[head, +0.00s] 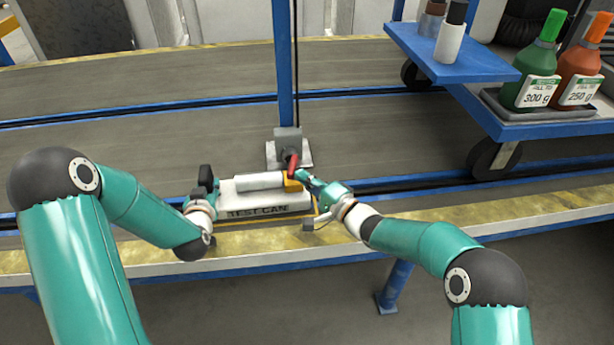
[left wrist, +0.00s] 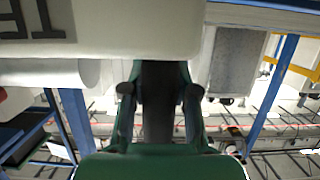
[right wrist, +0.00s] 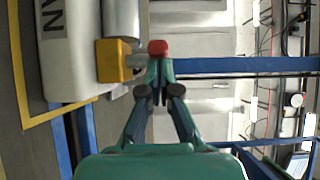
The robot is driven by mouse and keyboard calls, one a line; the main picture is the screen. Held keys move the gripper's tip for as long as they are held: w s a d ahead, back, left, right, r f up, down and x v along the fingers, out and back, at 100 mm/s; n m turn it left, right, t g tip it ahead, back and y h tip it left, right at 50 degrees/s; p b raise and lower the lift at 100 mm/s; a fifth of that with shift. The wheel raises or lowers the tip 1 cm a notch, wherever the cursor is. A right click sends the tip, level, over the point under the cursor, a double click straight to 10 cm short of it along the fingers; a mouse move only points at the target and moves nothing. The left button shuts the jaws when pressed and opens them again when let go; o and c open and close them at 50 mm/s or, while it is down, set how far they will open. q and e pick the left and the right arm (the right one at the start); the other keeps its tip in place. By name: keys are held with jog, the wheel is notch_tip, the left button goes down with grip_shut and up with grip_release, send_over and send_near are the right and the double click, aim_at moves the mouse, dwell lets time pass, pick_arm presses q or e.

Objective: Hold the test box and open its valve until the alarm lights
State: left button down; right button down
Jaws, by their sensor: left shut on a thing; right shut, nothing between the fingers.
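The test box (head: 266,210), white and labelled "TEST CAN", lies on the bench with a white cylinder (head: 258,181) along its top. My left gripper (left wrist: 160,85) is at its left end, shut on a black handle (head: 205,176). At the right end is a yellow valve block (head: 293,185); it also shows in the right wrist view (right wrist: 113,60). A red piece (head: 292,164) rises beside it; a red tip (right wrist: 158,47) shows at my right fingertips. My right gripper (right wrist: 158,75) is shut and empty beside the valve; contact is unclear. No lit alarm is distinguishable.
A blue post (head: 284,70) with a grey box (head: 288,138) at its foot stands just behind the test box. A blue cart (head: 455,60) with green (head: 538,70) and orange (head: 580,70) bottles is at the right. The belt (head: 120,150) at the left is clear.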

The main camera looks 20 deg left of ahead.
jog(key=shift+s+a, duration=0.7)
jog(key=shift+s, duration=0.05)
pick_arm(q)
jog(key=shift+d, duration=0.1)
pick_arm(e)
jog(key=shift+s+a, duration=0.45)
jog(key=shift+a, duration=0.25)
jog(key=shift+s+a, duration=0.1)
jog(key=shift+a, duration=1.05)
jog(key=v, duration=1.2)
pick_arm(q)
jog(key=c, duration=0.8)
grip_release()
pick_arm(e)
jog(key=shift+f, duration=0.1)
